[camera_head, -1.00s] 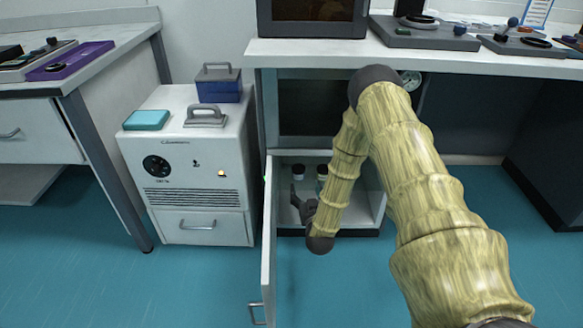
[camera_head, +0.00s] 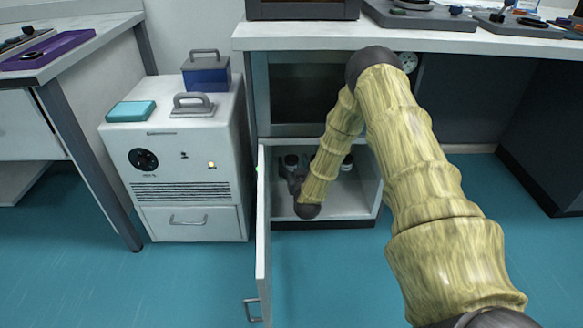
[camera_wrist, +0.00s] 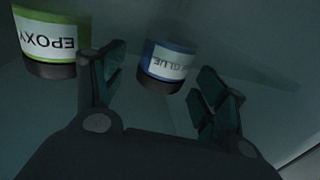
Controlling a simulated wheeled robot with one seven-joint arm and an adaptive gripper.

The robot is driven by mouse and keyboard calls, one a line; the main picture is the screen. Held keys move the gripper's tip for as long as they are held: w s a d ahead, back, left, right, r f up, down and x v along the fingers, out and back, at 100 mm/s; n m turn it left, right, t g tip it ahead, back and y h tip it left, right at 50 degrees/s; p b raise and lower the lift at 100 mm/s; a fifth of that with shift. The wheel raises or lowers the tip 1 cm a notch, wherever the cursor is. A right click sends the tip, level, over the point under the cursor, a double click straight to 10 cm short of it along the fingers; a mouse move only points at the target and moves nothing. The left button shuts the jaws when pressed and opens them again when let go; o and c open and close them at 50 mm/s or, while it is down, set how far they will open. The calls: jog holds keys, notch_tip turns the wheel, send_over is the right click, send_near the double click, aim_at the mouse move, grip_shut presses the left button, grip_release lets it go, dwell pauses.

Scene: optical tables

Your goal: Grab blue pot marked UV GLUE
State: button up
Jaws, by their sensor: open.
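My gripper is open, with a finger on either side of the pot's line and nothing held. In the head view my gripper (camera_head: 294,176) is inside the open cabinet (camera_head: 345,207), partly hidden by my arm.
A green pot marked EPOXY (camera_wrist: 50,40) stands close outside the left finger in the wrist view. The open cabinet door (camera_head: 263,240) stands to the left of my arm. The worktop (camera_head: 300,37) is above. A white equipment box (camera_head: 185,165) stands left of the cabinet.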

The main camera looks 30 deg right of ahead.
jog(key=shift+x, duration=1)
jog(key=c, duration=1.1)
jog(key=shift+c, duration=0.2)
jog(key=shift+r, duration=0.15)
